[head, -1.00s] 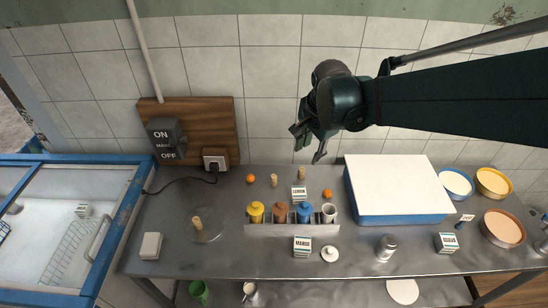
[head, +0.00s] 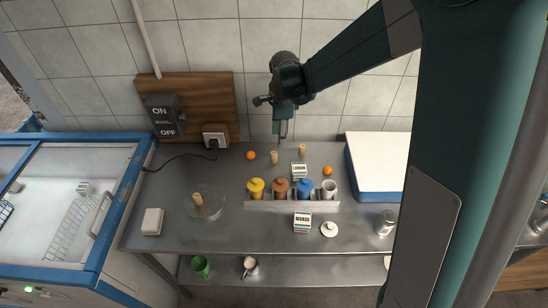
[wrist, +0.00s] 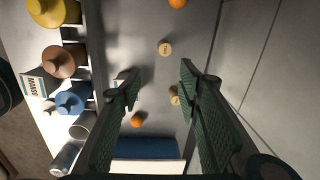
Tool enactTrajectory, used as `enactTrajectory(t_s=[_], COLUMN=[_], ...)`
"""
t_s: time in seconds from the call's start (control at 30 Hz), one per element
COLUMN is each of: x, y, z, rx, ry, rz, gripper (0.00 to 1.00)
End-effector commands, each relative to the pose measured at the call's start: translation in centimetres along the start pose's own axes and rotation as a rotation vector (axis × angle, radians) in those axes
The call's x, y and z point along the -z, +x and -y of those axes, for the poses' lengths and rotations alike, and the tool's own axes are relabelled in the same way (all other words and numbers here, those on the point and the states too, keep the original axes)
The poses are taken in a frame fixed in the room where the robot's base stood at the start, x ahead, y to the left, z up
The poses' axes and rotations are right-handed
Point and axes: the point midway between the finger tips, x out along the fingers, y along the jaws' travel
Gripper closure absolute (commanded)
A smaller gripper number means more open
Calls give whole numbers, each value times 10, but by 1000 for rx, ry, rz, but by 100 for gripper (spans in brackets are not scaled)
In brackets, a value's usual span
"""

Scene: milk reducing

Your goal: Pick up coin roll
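Two small tan cylinders that look like coin rolls stand upright at the back of the steel counter. The left roll (head: 274,157) also shows in the wrist view (wrist: 165,47), with a marked round top. The right roll (head: 302,150) also shows in the wrist view (wrist: 174,95), near my right finger and partly hidden by it. My gripper (head: 283,132) is above the counter's back edge, over the area of the two rolls. In the wrist view my gripper (wrist: 158,82) is open, with nothing held between its fingers.
A large white-topped blue box (head: 375,165) is to the right, and the tiled wall is close behind.

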Motion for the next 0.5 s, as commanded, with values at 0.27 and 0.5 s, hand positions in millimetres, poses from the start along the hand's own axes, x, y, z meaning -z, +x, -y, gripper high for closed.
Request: enactTrajectory(t_s=[0.27,0.5], x=[-20,-25], y=[40,51], z=[14,16], rx=[-43,-54], ry=[116,151], rz=[-12,-16], gripper=[65,65])
